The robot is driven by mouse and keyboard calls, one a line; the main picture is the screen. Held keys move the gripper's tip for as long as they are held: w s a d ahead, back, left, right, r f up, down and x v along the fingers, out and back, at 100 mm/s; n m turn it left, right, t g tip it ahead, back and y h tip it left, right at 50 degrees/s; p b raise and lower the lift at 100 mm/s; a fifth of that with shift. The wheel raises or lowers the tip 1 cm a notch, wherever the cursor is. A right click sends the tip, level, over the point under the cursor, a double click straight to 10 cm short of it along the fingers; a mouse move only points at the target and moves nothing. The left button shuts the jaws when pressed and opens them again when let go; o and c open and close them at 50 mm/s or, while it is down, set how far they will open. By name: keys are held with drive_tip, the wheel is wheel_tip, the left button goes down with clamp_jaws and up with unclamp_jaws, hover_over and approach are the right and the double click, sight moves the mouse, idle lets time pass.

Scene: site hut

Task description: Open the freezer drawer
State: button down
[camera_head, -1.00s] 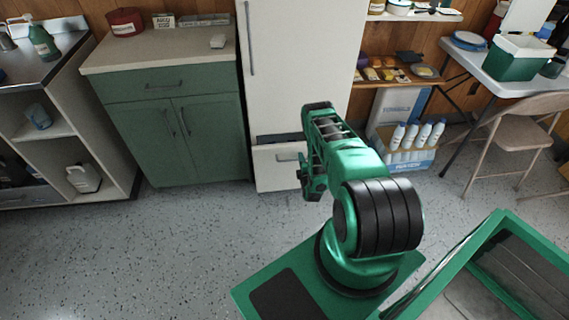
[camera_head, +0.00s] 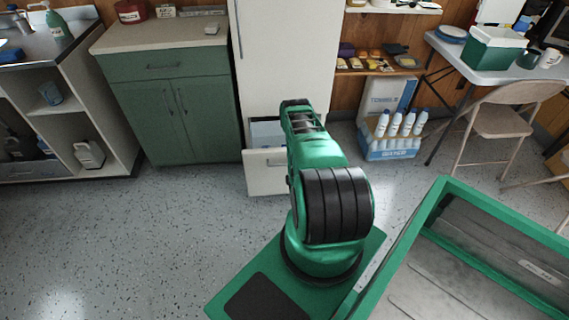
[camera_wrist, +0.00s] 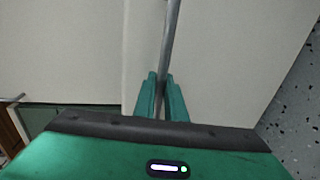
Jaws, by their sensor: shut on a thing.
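The white fridge-freezer (camera_head: 285,60) stands in the middle of the head view, against the wall. Its low freezer drawer (camera_head: 262,180) is pulled partly out, and a pale bluish interior (camera_head: 267,133) shows behind its front. In the wrist view the drawer's grey bar handle (camera_wrist: 172,45) runs between the two green fingers of my gripper (camera_wrist: 161,98). My gripper is shut on this handle. In the head view my forearm hides the right part of the drawer, and I cannot make out my fingers there.
A green cabinet (camera_head: 172,105) stands left of the freezer. A box of white bottles (camera_head: 393,148) is on the floor to the right, near a folding chair (camera_head: 500,125). A green-rimmed tray (camera_head: 400,243) is at lower right. The speckled floor in front is clear.

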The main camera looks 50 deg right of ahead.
drive_tip(key=shift+s+a+f, duration=0.1)
drive_tip(key=shift+s+a, duration=0.1)
drive_tip(key=shift+s, duration=0.1)
drive_tip(key=c, duration=1.8)
unclamp_jaws()
drive_tip(key=shift+w, duration=0.1)
drive_tip(key=v, duration=1)
drive_tip(key=shift+s+a, duration=0.25)
